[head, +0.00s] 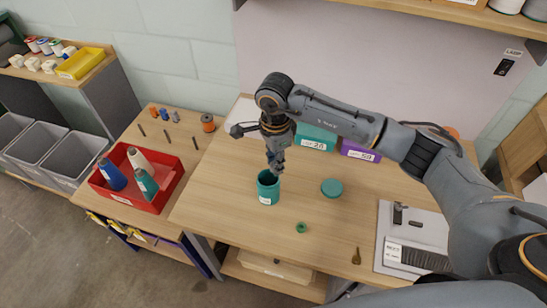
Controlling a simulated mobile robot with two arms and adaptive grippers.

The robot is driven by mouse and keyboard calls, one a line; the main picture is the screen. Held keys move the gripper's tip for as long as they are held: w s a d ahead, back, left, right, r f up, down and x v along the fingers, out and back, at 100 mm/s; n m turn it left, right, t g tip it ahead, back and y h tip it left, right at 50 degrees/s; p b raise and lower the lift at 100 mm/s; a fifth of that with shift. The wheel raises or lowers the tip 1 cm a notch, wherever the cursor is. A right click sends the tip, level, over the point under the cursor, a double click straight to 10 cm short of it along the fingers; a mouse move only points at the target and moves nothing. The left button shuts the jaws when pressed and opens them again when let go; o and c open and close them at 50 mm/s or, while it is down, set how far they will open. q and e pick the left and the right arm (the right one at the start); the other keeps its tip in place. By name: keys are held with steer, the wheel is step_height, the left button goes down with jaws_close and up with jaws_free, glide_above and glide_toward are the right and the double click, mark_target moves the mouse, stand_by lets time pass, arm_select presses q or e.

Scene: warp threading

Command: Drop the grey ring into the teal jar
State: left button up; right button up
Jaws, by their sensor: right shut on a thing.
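The teal jar (268,190) stands upright and open on the wooden table, with a white label on its front. My right gripper (276,166) points down directly over the jar's mouth, its fingertips at about the rim. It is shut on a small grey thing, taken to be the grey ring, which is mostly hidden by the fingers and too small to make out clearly. I cannot tell whether it touches the jar. My left gripper is out of view.
A teal round lid (331,188) and a small green ring (301,227) lie right of the jar. Teal (318,138) and purple (360,151) labelled bins stand behind. A red tray (150,198) with spools is at left. The table's front middle is mostly clear.

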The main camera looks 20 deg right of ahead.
step_height(320, 180, down, 4)
steer(key=shift+f+b, duration=0.15)
steer(key=shift+b, duration=0.55)
steer(key=o, duration=0.8)
steer(key=shift+c, duration=0.2)
step_height(320, 180, up, 12)
